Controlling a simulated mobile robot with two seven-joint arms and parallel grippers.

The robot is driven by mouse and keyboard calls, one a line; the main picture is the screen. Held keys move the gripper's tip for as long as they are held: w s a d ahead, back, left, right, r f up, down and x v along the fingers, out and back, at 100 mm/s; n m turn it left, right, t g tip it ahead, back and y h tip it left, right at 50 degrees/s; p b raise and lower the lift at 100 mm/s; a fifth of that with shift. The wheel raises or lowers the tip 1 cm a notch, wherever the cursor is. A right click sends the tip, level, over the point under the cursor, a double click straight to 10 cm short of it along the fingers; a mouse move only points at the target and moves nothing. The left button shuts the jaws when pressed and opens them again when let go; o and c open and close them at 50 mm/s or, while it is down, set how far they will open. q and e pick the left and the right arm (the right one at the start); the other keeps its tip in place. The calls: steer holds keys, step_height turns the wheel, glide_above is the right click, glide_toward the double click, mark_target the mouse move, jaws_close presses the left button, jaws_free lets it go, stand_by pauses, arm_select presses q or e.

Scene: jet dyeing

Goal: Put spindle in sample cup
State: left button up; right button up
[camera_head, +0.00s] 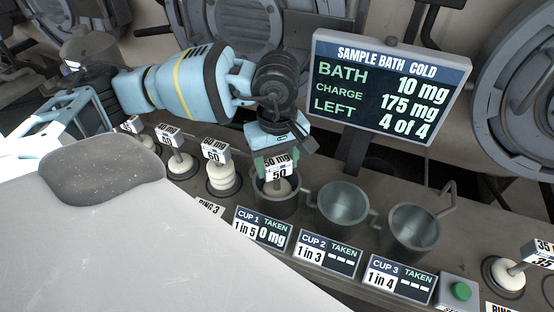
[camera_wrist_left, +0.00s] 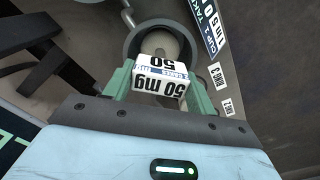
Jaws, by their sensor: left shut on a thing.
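My left gripper (camera_head: 276,166) is shut on the label block of a spindle (camera_head: 282,171) marked 50 mg. The spindle is over the mouth of cup 1 (camera_head: 262,207), and its pale round lower part shows within the cup's rim. In the left wrist view, the green fingers (camera_wrist_left: 157,97) grip the spindle's white label block (camera_wrist_left: 160,75), with the round grey cup (camera_wrist_left: 131,43) beyond it. Whether the spindle touches the cup's bottom cannot be told. Cup 1's sign (camera_head: 262,230) reads taken 0 mg. My right gripper is not in view.
Cup 2 (camera_head: 343,212) and cup 3 (camera_head: 413,231) stand empty to the right. Other spindles (camera_head: 181,165) (camera_head: 222,180) stand to the left, and one (camera_head: 509,272) at far right. A green button (camera_head: 461,291) sits beside the cup signs. A display board (camera_head: 388,85) rises behind.

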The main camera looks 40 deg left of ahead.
arm_select(q)
steer(key=shift+f, duration=0.2)
steer(key=o, duration=1.6)
steer(key=shift+c, duration=0.2)
step_height(320, 180, up, 12)
steer(key=shift+r, duration=0.25)
